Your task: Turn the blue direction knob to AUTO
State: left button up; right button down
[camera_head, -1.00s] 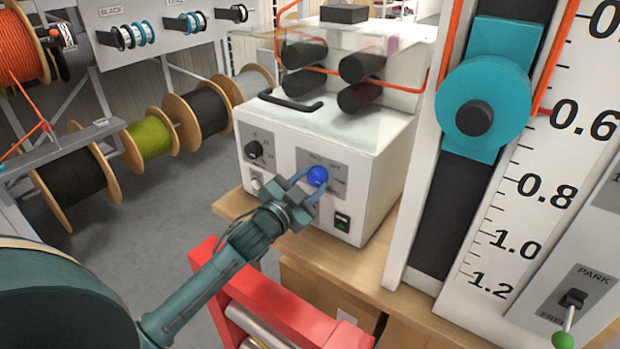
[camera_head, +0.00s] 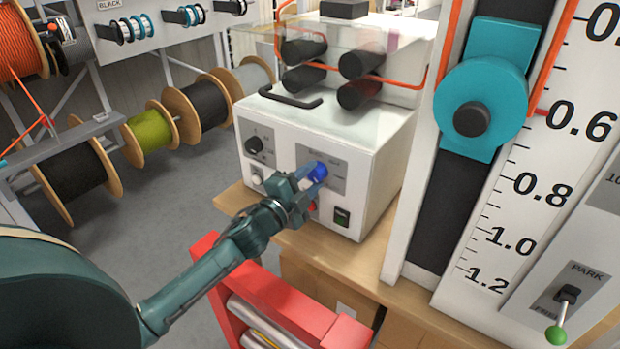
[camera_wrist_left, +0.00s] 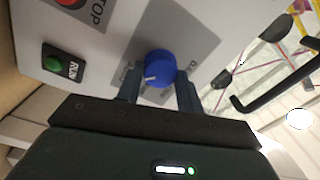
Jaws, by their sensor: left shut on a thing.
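The blue direction knob (camera_head: 317,171) sits on a grey label plate on the front of a white machine (camera_head: 285,205). My left gripper (camera_head: 308,183) is at the knob, with its fingers on either side and shut on it. In the left wrist view the knob (camera_wrist_left: 160,68) shows between the two fingertips (camera_wrist_left: 159,88), with a pale pointer mark on its lower left. My right gripper is not in view.
A black knob (camera_head: 254,145) is left of the plate. A green RUN button (camera_wrist_left: 57,64) and a red STOP button (camera_wrist_left: 70,2) are on the same panel. A red frame (camera_head: 285,315) stands below my arm. A tall scale (camera_head: 530,190) stands at right.

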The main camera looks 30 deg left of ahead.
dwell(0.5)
pick_arm(q)
jog(key=o, duration=1)
jog(key=shift+s+f, duration=0.1)
jog(key=shift+s, duration=0.45)
jog(key=s, duration=0.4)
jog(key=s+a+b, duration=0.1)
jog(key=s, duration=0.3)
jog(key=s+b, duration=0.1)
jog(key=s, duration=0.3)
jog(key=shift+a+f, duration=0.15)
jog(key=shift+a, duration=0.25)
